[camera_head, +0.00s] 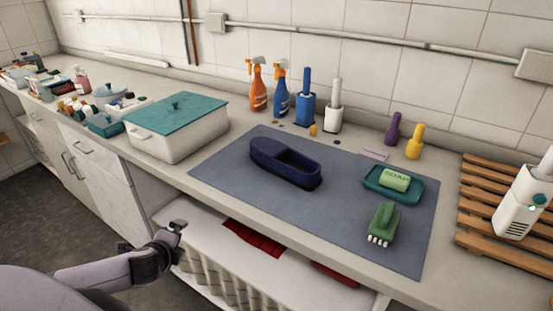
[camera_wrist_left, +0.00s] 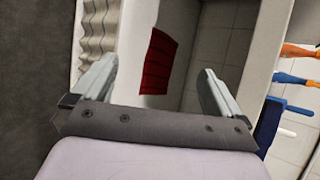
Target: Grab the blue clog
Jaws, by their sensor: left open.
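The dark blue clog (camera_head: 286,164) lies on the grey-blue mat (camera_head: 232,176) on the counter, its closed toe towards the left and its open heel towards the right. My left gripper (camera_head: 178,229) is in front of the counter, below its top, apart from the clog and to its lower left. In the left wrist view the two fingers of the left gripper (camera_wrist_left: 158,85) are wide apart with nothing between them. My right gripper is not in view.
A white box with a teal lid (camera_head: 178,125) stands left of the mat. A soap dish (camera_head: 393,184) and a green brush (camera_head: 383,223) lie right of the clog. Spray bottles (camera_head: 258,85) stand behind. A shelf with a red cloth (camera_head: 252,238) is under the counter.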

